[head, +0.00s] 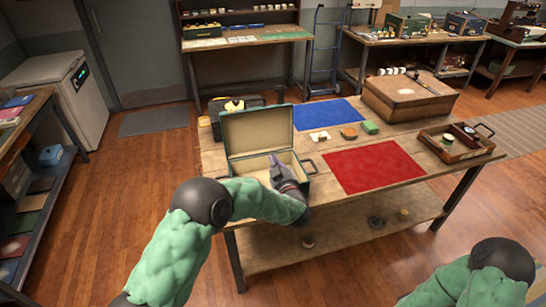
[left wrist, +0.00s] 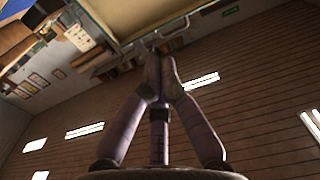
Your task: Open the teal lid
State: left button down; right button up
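A teal box stands on the wooden table with its teal lid (head: 258,132) raised upright at the back, showing a cream inner side. The box's cream inside (head: 250,166) is partly visible; my left gripper hides part of its right front. My left gripper (head: 274,163) is at the right front of the box, fingers pointing up toward the lid. In the left wrist view its fingers (left wrist: 159,60) meet at the tips, with nothing clearly held. A pale panel with a dark rim (left wrist: 190,14) lies just beyond them. My right gripper is outside the view.
A blue mat (head: 325,113) and red mat (head: 373,166) lie right of the box. A brown case (head: 408,98) and wooden tray (head: 457,151) stand farther right. A dark toolbox stands behind the lid.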

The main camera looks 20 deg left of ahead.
pick_arm(q)
jog(key=p+v, duration=0.1)
jog(key=v, duration=0.7)
jog(key=shift+p, duration=0.3)
jog(key=shift+f, duration=0.1)
dwell(0.3)
jog(key=s+d+f+m+g+h, duration=0.1)
jog(key=s+f+g+h, duration=0.15)
jog(key=f, duration=0.55)
jog(key=s+d+f+m+g+h, duration=0.15)
jog(key=f+h, duration=0.25)
jog(key=f, duration=0.4)
jog(key=s+d+f+m+g+h, duration=0.1)
jog(key=s+f+m+h, duration=0.15)
jog(key=f, duration=0.55)
jog(key=s+d+f+g+h, duration=0.1)
jog(key=s+f+g, duration=0.2)
jog(key=s, duration=0.5)
jog(key=s+d+f+g+h, duration=0.1)
jog(key=s+f+g+h, duration=0.1)
jog(key=s, duration=0.6)
jog(key=s+d+f+g+h, duration=0.2)
jog(key=s+f+g, duration=0.2)
jog(key=s, duration=0.5)
jog(key=shift+f+n+g, duration=0.3)
jog(key=shift+f, duration=0.5)
